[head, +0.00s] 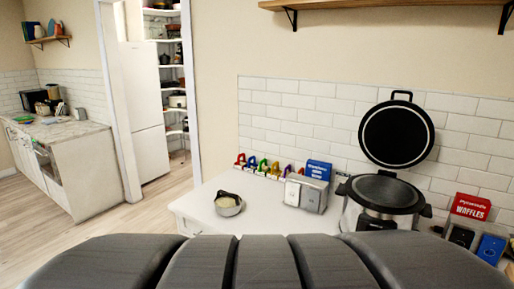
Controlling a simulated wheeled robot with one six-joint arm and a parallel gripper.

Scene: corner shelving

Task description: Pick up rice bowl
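A small grey bowl (228,208) with pale contents that look like rice stands upright on the left part of the white counter (262,213), near its left edge. A dark curved line, perhaps a handle or rim, shows at its top. Nothing is touching it. My gripper is not in view; the dark grey ribbed shape along the bottom appears to be part of my own body.
Right of the bowl are a silver toaster (306,193), a blue box (318,169) and a large cooker (382,197) with its lid (396,133) behind. A red waffle box (470,206) stands farther right. A wooden shelf (385,4) hangs above. Open floor (150,212) lies left.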

